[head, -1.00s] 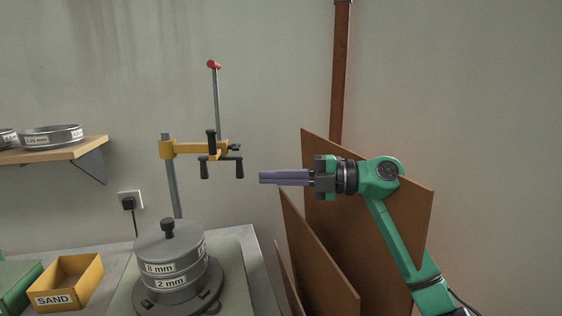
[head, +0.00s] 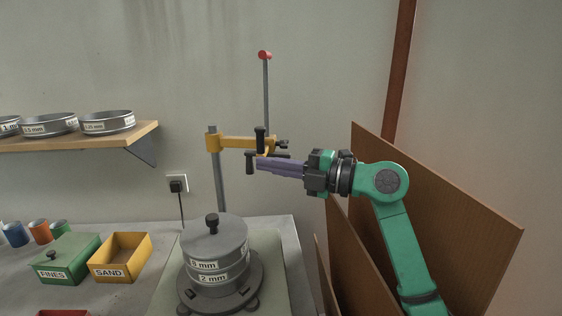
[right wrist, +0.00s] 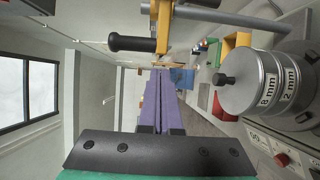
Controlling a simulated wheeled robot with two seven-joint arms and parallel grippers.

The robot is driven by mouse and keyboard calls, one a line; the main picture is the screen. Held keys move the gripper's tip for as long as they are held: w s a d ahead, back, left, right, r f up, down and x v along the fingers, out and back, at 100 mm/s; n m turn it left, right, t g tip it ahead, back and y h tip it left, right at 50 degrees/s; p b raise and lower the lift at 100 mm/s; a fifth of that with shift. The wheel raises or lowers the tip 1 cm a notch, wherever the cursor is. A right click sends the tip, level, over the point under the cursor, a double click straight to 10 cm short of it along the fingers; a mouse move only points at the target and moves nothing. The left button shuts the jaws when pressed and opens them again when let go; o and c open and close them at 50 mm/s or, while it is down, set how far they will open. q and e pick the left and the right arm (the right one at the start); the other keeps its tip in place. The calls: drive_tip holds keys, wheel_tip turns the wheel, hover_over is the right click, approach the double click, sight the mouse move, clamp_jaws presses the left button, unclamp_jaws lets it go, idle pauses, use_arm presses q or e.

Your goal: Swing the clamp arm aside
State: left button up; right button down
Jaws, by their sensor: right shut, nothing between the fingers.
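The yellow clamp arm (head: 232,143) sticks out to the right from a grey upright post (head: 219,180) above a stack of sieves (head: 214,250). Its end carries black grips and a tall rod with a red knob (head: 264,55). My right gripper (head: 260,163), with purple fingers, is shut and empty. Its tips overlap the black hanging grips in the head view, next to the left grip (head: 249,163); I cannot tell if they touch. In the right wrist view a black grip (right wrist: 132,43) and the yellow arm (right wrist: 164,28) show just beyond the fingers. My left gripper is not in view.
Brown boards (head: 440,215) lean at the right, behind and below my right arm. A yellow SAND box (head: 120,258) and a green FINES box (head: 66,259) stand on the bench at left. A shelf (head: 90,138) with sieves is on the wall.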

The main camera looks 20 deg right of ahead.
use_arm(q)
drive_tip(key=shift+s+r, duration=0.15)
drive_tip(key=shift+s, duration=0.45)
use_arm(e)
drive_tip(key=shift+w+d, duration=0.3)
drive_tip(key=shift+w, duration=0.15)
